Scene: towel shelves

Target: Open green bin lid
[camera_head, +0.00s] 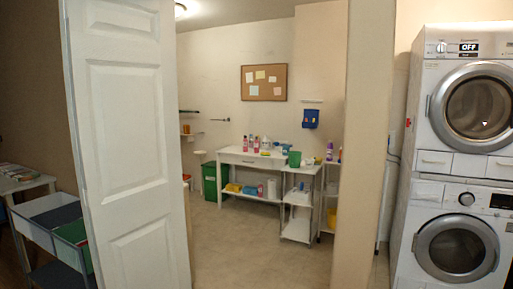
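A green bin (210,183) stands on the floor in the room beyond the doorway, to the left of the white table. It is small and far off, and I cannot make out its lid or whether that is up or down. My gripper is not in view.
A white panel door (125,150) stands at the left, and a wall edge (352,150) bounds the doorway on the right. The floor (245,245) between is clear. A white table (250,159) and shelf carts stand at the back. Stacked washers (460,150) are at the right.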

